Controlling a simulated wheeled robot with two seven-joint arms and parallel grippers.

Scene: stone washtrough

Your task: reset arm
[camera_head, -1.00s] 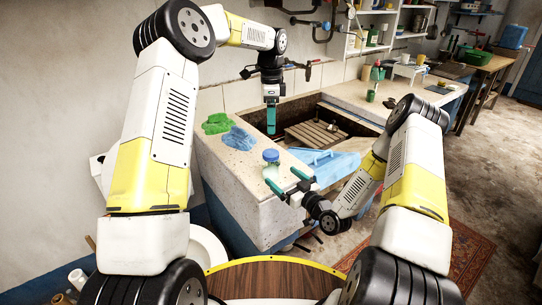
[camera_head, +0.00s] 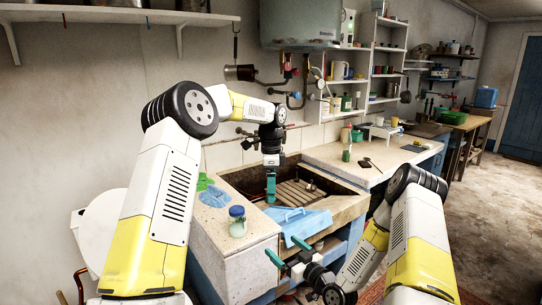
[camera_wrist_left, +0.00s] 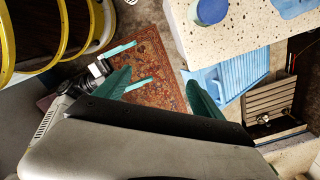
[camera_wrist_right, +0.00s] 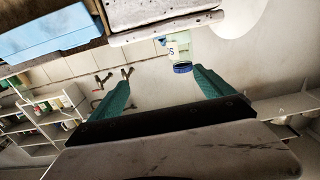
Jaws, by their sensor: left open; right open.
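My left gripper (camera_head: 271,186) points down over the stone trough (camera_head: 342,208), with teal fingers. In the left wrist view its fingers (camera_wrist_left: 160,92) are apart with nothing held between them. My right gripper (camera_head: 286,250) is in front of the trough's near corner, lower in the head view. In the right wrist view its teal fingers (camera_wrist_right: 160,88) are spread and empty. A jar with a blue lid (camera_head: 237,221) stands on the stone ledge, apart from both grippers; it also shows beyond the fingers in the right wrist view (camera_wrist_right: 181,55).
A wooden slatted rack (camera_head: 296,192) lies inside the trough. Taps (camera_head: 245,141) and shelves (camera_head: 362,75) are behind. Floor at right is clear.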

